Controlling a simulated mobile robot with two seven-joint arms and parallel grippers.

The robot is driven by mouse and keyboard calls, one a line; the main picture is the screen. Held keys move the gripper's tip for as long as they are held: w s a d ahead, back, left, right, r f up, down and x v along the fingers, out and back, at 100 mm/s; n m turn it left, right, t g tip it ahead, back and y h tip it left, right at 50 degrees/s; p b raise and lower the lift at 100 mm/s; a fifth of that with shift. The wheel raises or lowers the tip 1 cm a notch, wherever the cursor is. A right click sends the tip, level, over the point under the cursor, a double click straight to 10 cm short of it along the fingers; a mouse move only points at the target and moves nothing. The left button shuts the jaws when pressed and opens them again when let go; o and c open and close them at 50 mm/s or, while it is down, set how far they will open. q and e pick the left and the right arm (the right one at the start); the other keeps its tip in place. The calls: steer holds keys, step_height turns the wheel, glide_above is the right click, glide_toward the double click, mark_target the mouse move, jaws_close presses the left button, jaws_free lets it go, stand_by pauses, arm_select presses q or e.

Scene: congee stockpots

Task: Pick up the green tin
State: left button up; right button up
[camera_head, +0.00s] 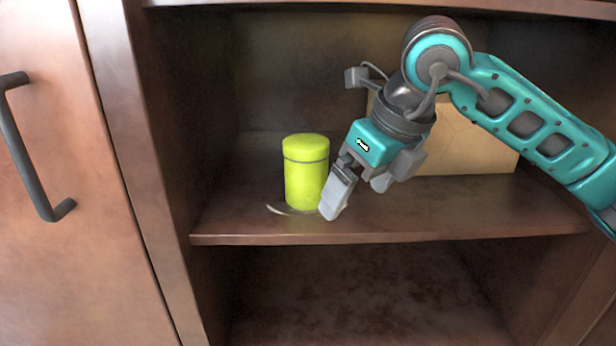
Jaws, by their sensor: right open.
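The green tin (306,180) is a bright yellow-green upright cylinder with a lid. It stands on the wooden shelf near its front edge, left of the middle. My right gripper (355,198) is open and empty. It reaches in from the right and points down and to the left. Its nearer finger is just right of the tin's lower part and overlaps its edge in the view; I cannot tell whether they touch. My left gripper is not in view.
A tan box or board (465,148) stands at the back right of the shelf (430,214), partly behind my right arm. A thin pale curved thing lies at the tin's base. A closed door with a dark handle (36,150) is at the left. The lower compartment looks empty.

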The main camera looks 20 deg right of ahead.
mark_target(321, 170)
steer(key=w+a, duration=0.1)
steer(key=w, duration=0.4)
steer(key=w+a, duration=0.1)
steer(key=w, duration=0.1)
steer(key=shift+w+a+r, duration=0.15)
steer(key=shift+a, duration=0.15)
steer(key=w, duration=0.1)
steer(key=w+a, duration=0.1)
steer(key=w+f, duration=0.1)
steer(key=w, duration=0.1)
steer(key=shift+a, duration=0.35)
steer(key=shift+w+f, duration=0.1)
steer(key=shift+c, duration=0.3)
steer(key=c, duration=1)
steer(key=shift+c, duration=0.5)
